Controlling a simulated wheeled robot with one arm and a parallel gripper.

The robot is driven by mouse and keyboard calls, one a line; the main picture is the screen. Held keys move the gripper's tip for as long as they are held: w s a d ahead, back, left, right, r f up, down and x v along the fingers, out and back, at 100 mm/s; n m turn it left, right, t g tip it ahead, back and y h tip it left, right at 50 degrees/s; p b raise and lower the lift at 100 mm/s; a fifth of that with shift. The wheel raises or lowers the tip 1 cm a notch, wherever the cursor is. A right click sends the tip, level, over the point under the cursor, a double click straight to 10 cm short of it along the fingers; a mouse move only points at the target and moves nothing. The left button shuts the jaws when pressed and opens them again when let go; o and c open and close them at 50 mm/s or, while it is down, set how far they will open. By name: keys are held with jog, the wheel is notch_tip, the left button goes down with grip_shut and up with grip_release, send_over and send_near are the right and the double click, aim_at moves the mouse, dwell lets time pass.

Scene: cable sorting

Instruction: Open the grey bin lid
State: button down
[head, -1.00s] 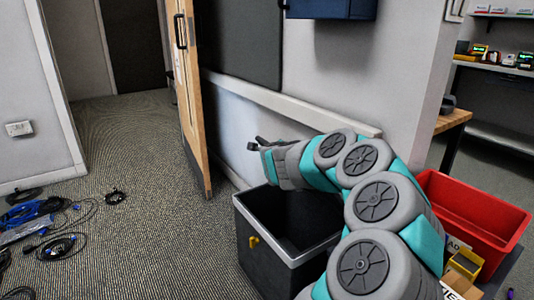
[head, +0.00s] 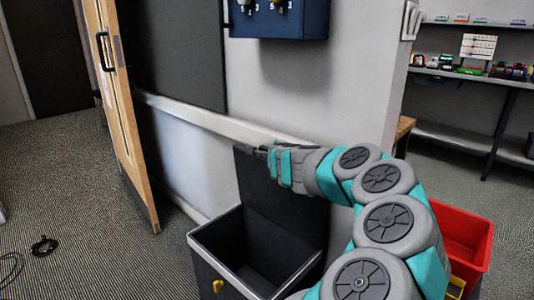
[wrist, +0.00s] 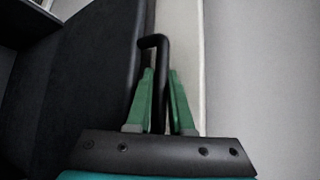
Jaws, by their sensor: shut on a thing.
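The bin (head: 207,262) is a dark box with a pale rim, standing on the carpet near the wall in the head view. Its dark lid (head: 285,200) stands raised, about upright, at the back of the bin, and the bin's inside shows. My gripper (head: 257,151) is at the lid's top edge. In the wrist view, the green fingers of my gripper (wrist: 161,75) are shut on a black bar handle (wrist: 155,41) beside the dark lid panel (wrist: 85,75). My arm covers the right side of the bin and lid.
A yellow catch (head: 218,286) is on the bin's front. A red tub (head: 470,235) stands at the right, beyond my arm. A wooden door (head: 120,125) stands open at the left. A blue wall box (head: 280,20) hangs above. The carpet at left is mostly clear.

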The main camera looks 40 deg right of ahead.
dwell(0.3)
jog(key=c, duration=0.8)
grip_release()
jog(key=shift+s, duration=0.1)
jog(key=v, duration=0.7)
jog(key=shift+s+a+r, duration=0.2)
jog(key=shift+a, duration=0.05)
